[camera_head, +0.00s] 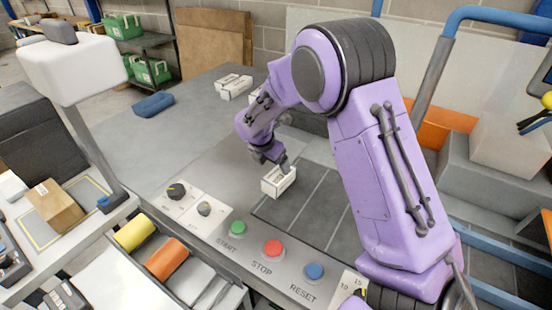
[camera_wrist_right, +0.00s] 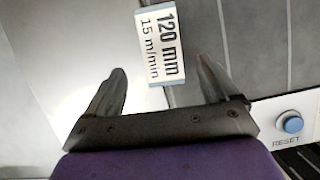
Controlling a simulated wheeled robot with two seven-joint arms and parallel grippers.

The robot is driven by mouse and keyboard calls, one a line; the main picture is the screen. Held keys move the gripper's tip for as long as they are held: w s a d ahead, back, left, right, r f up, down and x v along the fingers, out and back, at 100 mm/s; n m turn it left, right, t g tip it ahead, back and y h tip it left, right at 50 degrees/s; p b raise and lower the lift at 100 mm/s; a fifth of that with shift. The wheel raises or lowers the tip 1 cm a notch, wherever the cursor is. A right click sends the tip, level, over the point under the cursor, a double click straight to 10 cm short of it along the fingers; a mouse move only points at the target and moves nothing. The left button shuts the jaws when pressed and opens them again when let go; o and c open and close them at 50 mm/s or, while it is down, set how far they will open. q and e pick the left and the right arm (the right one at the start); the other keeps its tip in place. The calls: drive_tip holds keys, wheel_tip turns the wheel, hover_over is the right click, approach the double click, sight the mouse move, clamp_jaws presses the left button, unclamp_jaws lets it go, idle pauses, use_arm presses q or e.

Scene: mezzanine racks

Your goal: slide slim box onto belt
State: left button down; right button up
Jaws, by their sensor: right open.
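My right gripper (camera_head: 277,160) is above a small white box-like piece (camera_head: 278,181) at the left edge of a dark lined panel (camera_head: 318,208). In the right wrist view the gripper (camera_wrist_right: 163,80) is open, its two fingers spread. A white printed face (camera_wrist_right: 160,42) reading "120 mm 15 m/min" shows ahead of the gap between them. It appears to be the same white piece; I cannot tell whether it is the slim box. No contact with the fingers is visible. Which surface is the belt is unclear. My left gripper is not in view.
A console with START (camera_head: 238,228), STOP (camera_head: 272,247) and RESET (camera_head: 314,271) buttons lies in front. Yellow and orange rollers (camera_head: 167,258) are at lower left. More white boxes (camera_head: 234,87) and a blue object (camera_head: 153,105) lie farther back. Grey surface between is clear.

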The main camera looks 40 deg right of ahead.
sight(279, 174)
drive_tip(key=shift+d+f, duration=0.3)
drive_tip(key=shift+f, duration=0.15)
drive_tip(key=p+x, duration=0.2)
drive_tip(key=x, duration=0.7)
drive_tip(key=shift+d+f, duration=0.1)
drive_tip(key=shift+f, duration=0.15)
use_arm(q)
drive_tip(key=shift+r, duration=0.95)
